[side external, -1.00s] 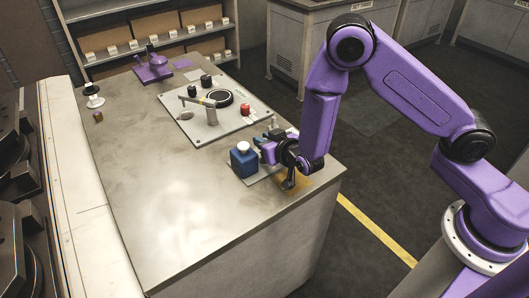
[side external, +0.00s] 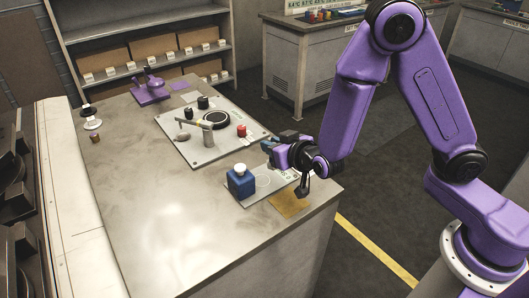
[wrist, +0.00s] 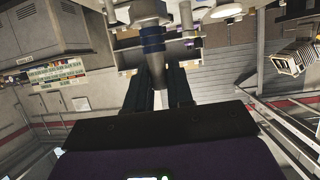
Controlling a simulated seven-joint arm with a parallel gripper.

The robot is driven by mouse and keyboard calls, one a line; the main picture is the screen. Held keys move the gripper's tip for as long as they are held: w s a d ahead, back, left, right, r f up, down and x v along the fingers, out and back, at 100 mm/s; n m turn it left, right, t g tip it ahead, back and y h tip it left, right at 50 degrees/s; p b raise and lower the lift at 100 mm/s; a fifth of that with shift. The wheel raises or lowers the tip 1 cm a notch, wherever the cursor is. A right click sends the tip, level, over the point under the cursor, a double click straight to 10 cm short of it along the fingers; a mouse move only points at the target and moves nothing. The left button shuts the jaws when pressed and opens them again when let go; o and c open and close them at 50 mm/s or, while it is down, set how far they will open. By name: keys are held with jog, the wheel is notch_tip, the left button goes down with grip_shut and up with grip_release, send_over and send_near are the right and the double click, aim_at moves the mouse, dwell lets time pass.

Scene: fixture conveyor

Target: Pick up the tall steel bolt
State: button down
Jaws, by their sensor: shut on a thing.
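My gripper (side external: 284,141) is at the right edge of the steel bench, above a pale plate (side external: 262,183) marked with circles. In the wrist view its two dark fingers (wrist: 160,82) are closed on a narrow grey metal piece (wrist: 157,72), which I take to be the tall steel bolt. It has a wider grey end and a dark blue band, and extends out beyond the fingers. In the side view the held piece is hidden or too small to make out. A blue bottle with a white cap (side external: 240,183) stands on the plate, left of my gripper.
A control panel (side external: 190,150) with a grey post, black knobs and a red knob lies behind the plate. A purple fixture (side external: 151,91) and a black-and-white spool (side external: 91,119) are farther back. The bench's front left (side external: 170,230) is clear.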

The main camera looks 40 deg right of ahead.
jog(key=s+d+r, duration=0.3)
jog(key=s+r, duration=0.2)
jog(key=s, duration=0.4)
jog(key=shift+s+r, duration=0.15)
jog(key=shift+s, duration=0.2)
jog(key=shift+w+a, duration=0.1)
dwell(1.3)
jog(key=m+g+h, duration=0.1)
jog(key=m+h, duration=0.3)
jog(key=h, duration=0.1)
send_over(289, 202)
jog(key=shift+f, duration=2.85)
jog(key=shift+f, duration=3.4)
jog(key=shift+f, duration=0.6)
